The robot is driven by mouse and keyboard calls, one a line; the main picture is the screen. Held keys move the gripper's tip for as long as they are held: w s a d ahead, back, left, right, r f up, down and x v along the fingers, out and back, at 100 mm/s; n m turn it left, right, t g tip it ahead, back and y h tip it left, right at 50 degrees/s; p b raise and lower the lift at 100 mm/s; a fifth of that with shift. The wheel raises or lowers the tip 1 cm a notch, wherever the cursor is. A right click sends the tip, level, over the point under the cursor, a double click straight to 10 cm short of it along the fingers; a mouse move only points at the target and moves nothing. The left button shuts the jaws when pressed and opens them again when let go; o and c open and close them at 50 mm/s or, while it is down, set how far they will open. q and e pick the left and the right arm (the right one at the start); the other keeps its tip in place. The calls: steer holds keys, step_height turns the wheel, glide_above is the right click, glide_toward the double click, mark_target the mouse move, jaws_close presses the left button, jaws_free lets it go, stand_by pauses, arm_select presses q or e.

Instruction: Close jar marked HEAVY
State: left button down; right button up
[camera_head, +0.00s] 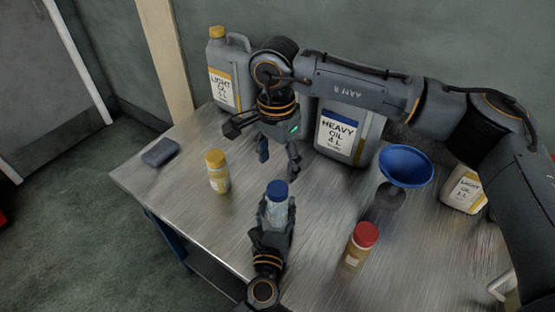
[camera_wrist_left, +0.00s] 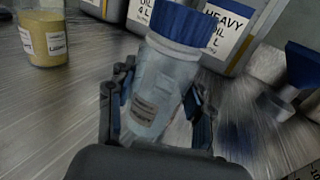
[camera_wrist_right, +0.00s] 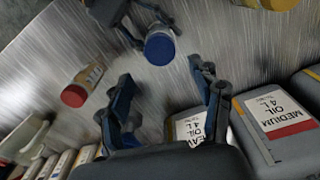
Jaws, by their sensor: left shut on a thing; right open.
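I cannot tell whether the lid is tight. My left gripper (camera_head: 275,218) is shut around the jar's body from the front. My right gripper (camera_head: 278,165) is open and empty, just behind the jar. In the right wrist view the blue lid (camera_wrist_right: 159,48) is ahead, beyond my open fingers (camera_wrist_right: 168,95).
A yellow-capped jar (camera_head: 217,172) stands left, a red-capped jar (camera_head: 359,246) right. The HEAVY oil can (camera_head: 347,135) and LIGHT oil can (camera_head: 228,72) stand behind. A blue funnel (camera_head: 406,166) is at right. A grey block (camera_head: 160,153) lies at the left edge.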

mark_target(277, 188)
steer(key=shift+n, duration=0.9)
steer(key=shift+f, duration=3.95)
steer(key=shift+c, duration=0.2)
